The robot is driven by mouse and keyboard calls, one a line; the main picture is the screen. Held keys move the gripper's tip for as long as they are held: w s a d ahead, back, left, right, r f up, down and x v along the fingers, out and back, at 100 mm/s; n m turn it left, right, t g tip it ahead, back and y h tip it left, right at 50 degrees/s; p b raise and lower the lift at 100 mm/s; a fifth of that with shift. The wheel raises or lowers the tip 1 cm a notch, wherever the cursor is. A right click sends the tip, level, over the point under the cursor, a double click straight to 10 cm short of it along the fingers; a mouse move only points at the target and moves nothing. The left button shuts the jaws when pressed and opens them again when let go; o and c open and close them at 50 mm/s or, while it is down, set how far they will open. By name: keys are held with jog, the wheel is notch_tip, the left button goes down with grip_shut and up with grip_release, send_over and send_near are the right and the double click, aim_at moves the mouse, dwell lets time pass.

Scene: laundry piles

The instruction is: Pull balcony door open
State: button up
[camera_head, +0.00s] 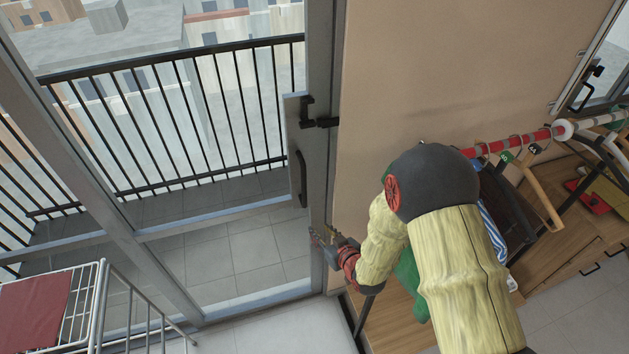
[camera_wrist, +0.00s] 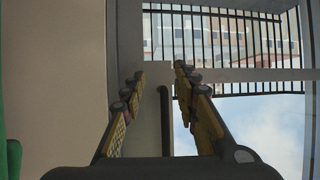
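The balcony door (camera_head: 298,215) is a glass door with a grey frame, left of the beige wall. I cannot tell whether it is fully shut. Its dark vertical handle (camera_head: 302,178) is on the right stile, below a black latch (camera_head: 318,112). My gripper (camera_head: 318,236) is by the door frame, lower than the handle in the head view. In the wrist view my gripper (camera_wrist: 159,76) is open and empty, its yellow fingers spread. The handle (camera_wrist: 165,120) shows between the fingers there, with no visible contact.
A drying rack (camera_head: 97,305) with a red cloth (camera_head: 35,312) stands at lower left. A clothes rail (camera_head: 515,140) with hangers and a wooden cabinet (camera_head: 570,250) are at right. A balcony railing (camera_head: 180,120) lies beyond the glass. Floor before the door (camera_head: 265,335) is clear.

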aim_at(305, 185)
jog(key=w+a+r+t+y, duration=0.25)
jog(key=r+t, duration=0.25)
jog(key=r, duration=0.7)
jog(key=shift+d+x, duration=0.15)
jog(key=shift+x, duration=1.9)
jog(key=shift+d+x, duration=0.2)
jog(key=shift+x, duration=1.8)
jog(key=shift+w+r, duration=0.15)
jog(key=shift+c, duration=0.4)
grip_shut()
